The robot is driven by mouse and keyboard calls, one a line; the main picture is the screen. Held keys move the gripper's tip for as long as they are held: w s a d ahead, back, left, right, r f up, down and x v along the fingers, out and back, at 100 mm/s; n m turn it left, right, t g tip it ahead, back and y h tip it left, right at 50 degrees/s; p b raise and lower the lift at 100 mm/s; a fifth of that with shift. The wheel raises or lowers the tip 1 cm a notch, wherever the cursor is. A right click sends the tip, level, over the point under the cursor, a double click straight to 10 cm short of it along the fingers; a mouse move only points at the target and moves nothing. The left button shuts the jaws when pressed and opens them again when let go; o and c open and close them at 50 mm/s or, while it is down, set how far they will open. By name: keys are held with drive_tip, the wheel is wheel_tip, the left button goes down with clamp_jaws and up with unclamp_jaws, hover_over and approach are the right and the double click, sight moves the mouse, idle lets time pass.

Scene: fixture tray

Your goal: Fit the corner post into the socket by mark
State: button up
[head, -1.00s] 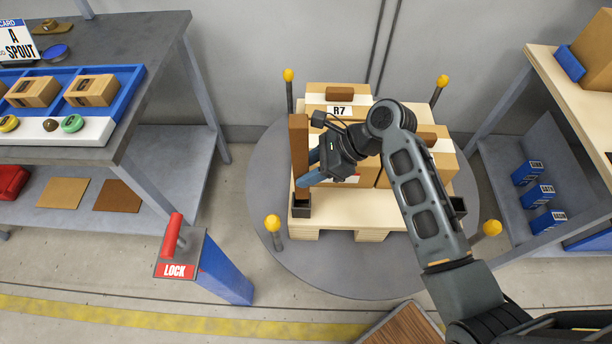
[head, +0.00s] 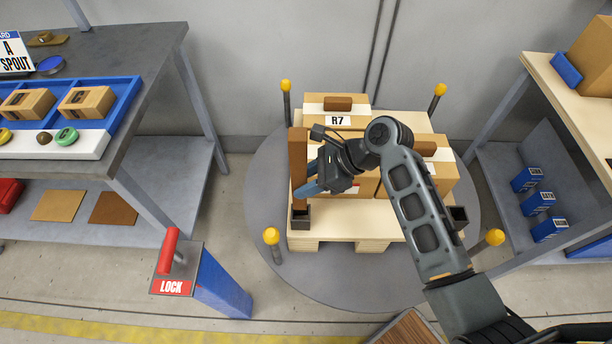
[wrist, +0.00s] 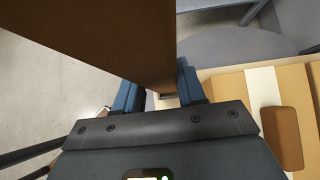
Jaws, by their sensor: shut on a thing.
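The corner post (head: 298,158) is a brown upright bar at the left front corner of the loaded pallet (head: 370,228). My gripper (head: 306,188) is shut on its lower part with blue fingers. A black socket (head: 300,218) sits on the pallet corner directly below the post. The post's lower end is at or just above the socket's mouth; I cannot tell if it is inside. In the wrist view the post (wrist: 110,35) fills the upper left, between the blue fingers.
Cartons (head: 395,185) stand on the pallet close behind my gripper, with an R7 label (head: 339,121). Yellow-topped posts (head: 271,237) ring the grey round plate (head: 262,185). A red-handled LOCK stand (head: 222,280) is front left. Benches stand at both sides.

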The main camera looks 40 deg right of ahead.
sight(306, 204)
drive_tip(key=shift+f+b, duration=0.5)
drive_tip(key=shift+f, duration=1.2)
drive_tip(key=shift+p, duration=1.05)
drive_tip(key=shift+f+b, duration=1.5)
drive_tip(key=shift+f, duration=2.05)
drive_tip(key=o, duration=1.3)
drive_tip(key=shift+c, duration=0.2)
drive_tip(key=shift+r, duration=0.1)
drive_tip(key=v, duration=0.7)
drive_tip(key=shift+s+d+r, duration=0.2)
drive_tip(key=shift+d, duration=0.05)
